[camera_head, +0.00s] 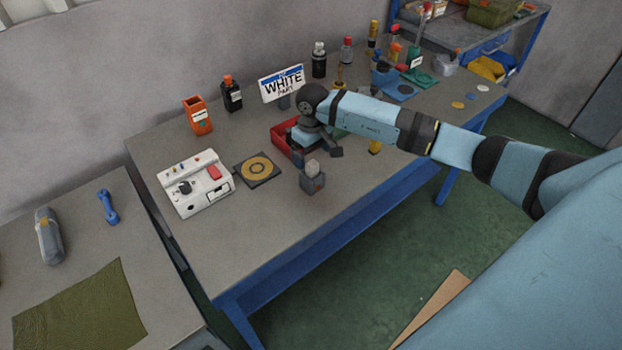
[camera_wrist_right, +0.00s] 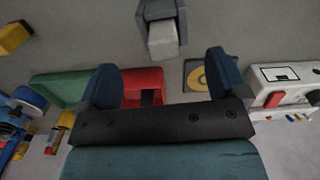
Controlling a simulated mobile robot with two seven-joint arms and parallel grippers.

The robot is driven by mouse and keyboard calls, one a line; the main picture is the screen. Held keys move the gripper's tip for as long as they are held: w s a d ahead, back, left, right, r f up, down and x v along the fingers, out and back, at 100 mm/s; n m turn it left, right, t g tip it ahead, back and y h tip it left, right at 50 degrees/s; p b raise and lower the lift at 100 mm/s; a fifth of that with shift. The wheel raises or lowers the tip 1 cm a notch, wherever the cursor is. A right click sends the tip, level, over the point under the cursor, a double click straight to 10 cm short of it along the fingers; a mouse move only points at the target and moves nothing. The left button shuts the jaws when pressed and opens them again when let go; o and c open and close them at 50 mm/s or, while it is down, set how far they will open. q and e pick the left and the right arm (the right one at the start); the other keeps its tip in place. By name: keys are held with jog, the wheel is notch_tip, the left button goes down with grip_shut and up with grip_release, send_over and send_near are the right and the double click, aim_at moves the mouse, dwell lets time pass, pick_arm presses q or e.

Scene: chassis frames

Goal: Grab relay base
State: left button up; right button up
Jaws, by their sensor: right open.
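My right gripper (camera_head: 318,146) is over the red tray (camera_head: 281,132) on the grey workbench. In the right wrist view the gripper (camera_wrist_right: 163,82) has its two dark blue fingers wide apart, with nothing held between them. A small dark piece (camera_wrist_right: 151,97) shows in front of the red tray, partly hidden by the gripper body. A grey block with a pale top (camera_head: 312,180) stands near the bench's front edge, apart from the gripper; it also shows in the right wrist view (camera_wrist_right: 160,38). I cannot tell for sure which piece is the relay base. My left gripper is not in view.
A white control box (camera_head: 195,185) and a black plate with a yellow ring (camera_head: 257,170) lie left of the tray. A white sign (camera_head: 282,84), an orange holder (camera_head: 197,116) and bottles stand behind. A green tray (camera_wrist_right: 65,88) adjoins the red one.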

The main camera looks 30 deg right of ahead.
aim_at(312, 170)
jog(key=shift+f, duration=0.7)
jog(key=f, duration=0.1)
jog(key=f+p, duration=0.2)
jog(key=f, duration=0.1)
jog(key=shift+s+a+f, duration=0.1)
jog(key=shift+s+a, duration=0.15)
jog(key=shift+s, duration=0.05)
jog(key=shift+f, duration=0.55)
jog(key=c, duration=1)
jog(key=shift+c, duration=0.4)
jog(key=shift+w+r, duration=0.1)
